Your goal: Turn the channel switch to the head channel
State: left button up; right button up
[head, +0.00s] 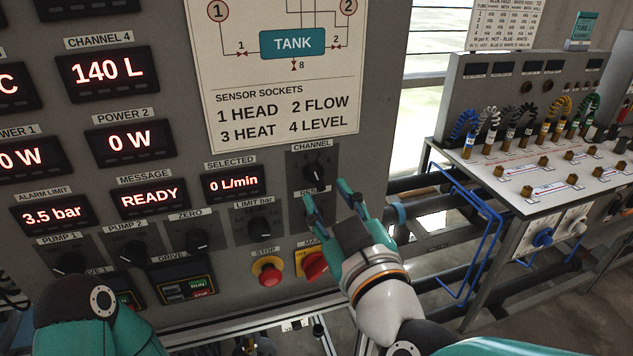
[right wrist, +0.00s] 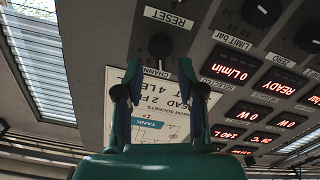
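The channel switch (head: 315,173), a dark round knob under the label CHANNEL, is on the grey panel. It also shows in the right wrist view (right wrist: 160,48), just beyond the fingertips. I cannot clearly read where its pointer stands. My right gripper (head: 326,195) is open and empty, its fingers apart just below the switch in the head view; the right wrist view shows both fingers (right wrist: 160,72) to either side of the CHANNEL label. The SELECTED display (head: 234,183) reads 0 L/min. The sign (head: 285,115) lists 1 HEAD, 2 FLOW, 3 HEAT, 4 LEVEL. My left gripper is out of view.
The Limit bar knob (head: 261,228), red STOP button (head: 268,271) and red MAIN switch (head: 314,265) are close by on the panel. The RESET label is partly hidden by a finger. A bench with coloured cables (head: 530,180) stands at right.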

aim_at(319, 182)
jog(key=x, duration=0.3)
jog(key=shift+w+a+f+b, duration=0.1)
jog(key=shift+w+a+b, duration=0.1)
jog(key=shift+w+b, duration=0.15)
jog(key=shift+w, duration=0.1)
jog(key=shift+w+a, duration=0.15)
jog(key=shift+w, duration=0.2)
grip_shut()
